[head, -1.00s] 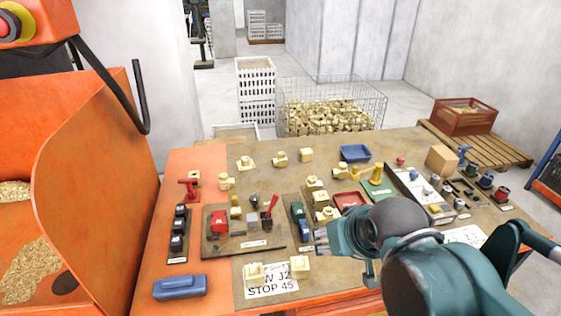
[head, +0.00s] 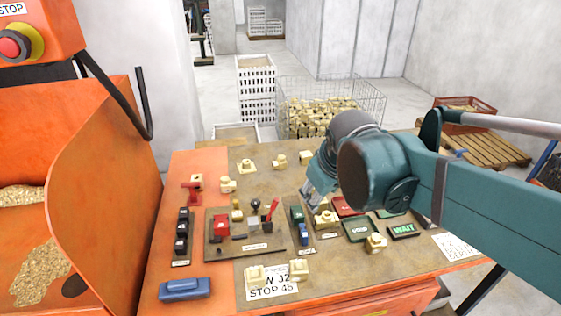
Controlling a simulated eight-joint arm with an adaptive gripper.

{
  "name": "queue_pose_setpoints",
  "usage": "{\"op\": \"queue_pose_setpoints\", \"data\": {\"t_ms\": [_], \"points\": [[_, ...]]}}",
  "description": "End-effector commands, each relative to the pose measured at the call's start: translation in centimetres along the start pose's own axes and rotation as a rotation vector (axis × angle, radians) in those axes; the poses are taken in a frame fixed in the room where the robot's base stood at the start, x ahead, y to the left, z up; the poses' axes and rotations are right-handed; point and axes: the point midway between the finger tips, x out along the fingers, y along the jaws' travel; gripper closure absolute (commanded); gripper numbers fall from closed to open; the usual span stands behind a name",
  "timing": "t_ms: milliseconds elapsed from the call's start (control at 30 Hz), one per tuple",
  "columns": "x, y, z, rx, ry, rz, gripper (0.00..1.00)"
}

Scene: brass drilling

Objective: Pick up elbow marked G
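Several brass-coloured fittings stand on the table. Their marks are too small to read, so I cannot tell which is the elbow marked G. Fittings stand along the back, at the back left (head: 247,166), back middle (head: 280,160) and left (head: 228,185). Two more sit on the white paper sign at the front, left (head: 255,277) and right (head: 299,270). One fitting (head: 326,219) is just below my gripper and another (head: 376,243) is beside the green tray. My gripper (head: 309,197) points down above the table's middle; its finger gap is not clear.
A board with red and black tools (head: 245,240) lies left of centre. A green tray (head: 357,229), a WAIT plate (head: 404,231) and a red tray (head: 345,206) lie to the right. A blue block (head: 184,289) is at the front left. My arm hides the back right.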

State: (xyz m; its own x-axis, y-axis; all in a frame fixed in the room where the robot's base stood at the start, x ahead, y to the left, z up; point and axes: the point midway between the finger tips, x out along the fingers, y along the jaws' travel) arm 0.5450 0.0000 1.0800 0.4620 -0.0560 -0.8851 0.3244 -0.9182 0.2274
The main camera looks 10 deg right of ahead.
Motion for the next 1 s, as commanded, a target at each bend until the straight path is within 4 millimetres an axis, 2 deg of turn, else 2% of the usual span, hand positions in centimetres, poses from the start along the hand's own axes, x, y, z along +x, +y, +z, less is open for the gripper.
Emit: {"op": "queue_pose_setpoints", "data": {"t_ms": [33, 467, 1000], "points": [[-0.2, 0.4, -1.0, -0.024, -0.009, 0.001, 0.59], [1.0, 2.9, -7.9, -0.249, -0.095, -0.002, 0.59], [4.5, 5.2, -16.0, -0.527, -0.203, -0.022, 0.59]]}}
